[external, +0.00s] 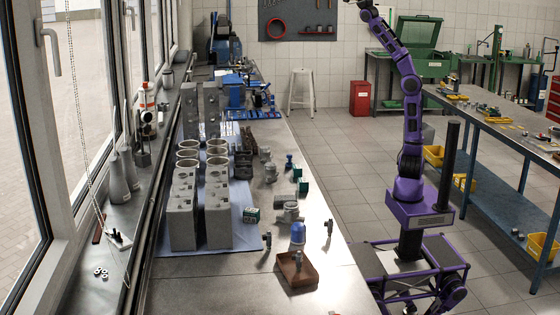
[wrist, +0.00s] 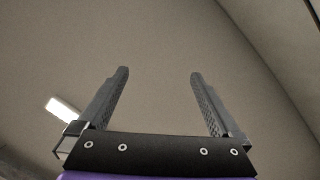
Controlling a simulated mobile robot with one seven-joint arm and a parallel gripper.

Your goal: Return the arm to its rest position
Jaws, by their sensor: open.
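My purple arm (external: 411,110) stands almost straight up from its base beside the metal workbench. Its upper end reaches the top edge of the external view, so my gripper is at or beyond that edge and cannot be made out there. In the wrist view my gripper (wrist: 160,95) shows two grey ridged fingers, spread wide apart, with nothing between them. The fingers point up toward a plain ceiling.
Another table (external: 500,133) with yellow bins stands at right. A white stool (external: 301,90) and red cabinet (external: 360,98) stand behind. Open floor lies between.

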